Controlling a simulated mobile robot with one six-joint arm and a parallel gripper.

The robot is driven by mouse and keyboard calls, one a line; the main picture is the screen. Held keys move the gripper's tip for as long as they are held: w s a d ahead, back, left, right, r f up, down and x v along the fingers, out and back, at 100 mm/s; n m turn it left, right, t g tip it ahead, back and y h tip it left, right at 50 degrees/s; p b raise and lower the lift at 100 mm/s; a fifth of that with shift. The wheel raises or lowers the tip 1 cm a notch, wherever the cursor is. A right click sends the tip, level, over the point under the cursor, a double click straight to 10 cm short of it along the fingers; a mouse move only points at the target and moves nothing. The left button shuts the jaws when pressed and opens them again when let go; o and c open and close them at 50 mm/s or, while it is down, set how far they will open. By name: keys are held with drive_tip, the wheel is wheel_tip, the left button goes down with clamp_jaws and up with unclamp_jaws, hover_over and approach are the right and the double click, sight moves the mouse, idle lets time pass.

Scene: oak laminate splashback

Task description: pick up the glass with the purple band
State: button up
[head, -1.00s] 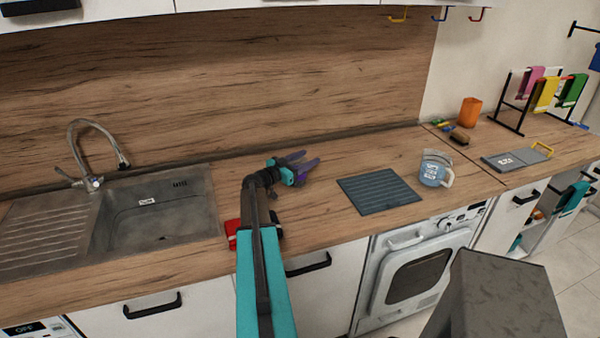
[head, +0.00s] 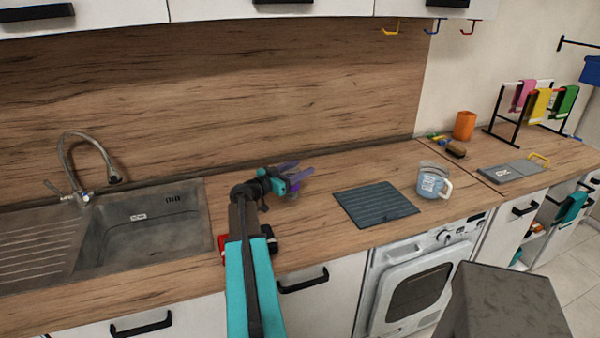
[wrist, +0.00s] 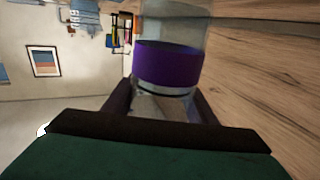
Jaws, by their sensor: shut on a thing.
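The glass with the purple band (wrist: 168,66) is clear with a wide purple stripe. In the wrist view it lies between the two dark fingers of my gripper (wrist: 160,100), which is shut on it. In the head view my gripper (head: 296,178) is over the counter, left of the dark ribbed mat. Only a small purple patch of the glass (head: 294,187) shows there, mostly hidden by the fingers. I cannot tell whether the glass touches the counter.
The ribbed mat (head: 375,204) lies right of my gripper, with a blue-grey mug (head: 431,184) beyond it. A sink (head: 140,222) is to the left. A red object (head: 222,243) sits near my arm at the counter's front edge. An orange cup (head: 464,125) stands at the back right.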

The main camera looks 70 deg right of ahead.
drive_tip(key=s+a+r+b, duration=0.1)
drive_tip(key=a+b, duration=0.3)
drive_tip(key=a, duration=0.7)
drive_tip(key=shift+s+a, duration=0.25)
drive_tip(key=shift+a, duration=0.15)
drive_tip(key=shift+r, duration=0.1)
drive_tip(key=shift+r, duration=0.1)
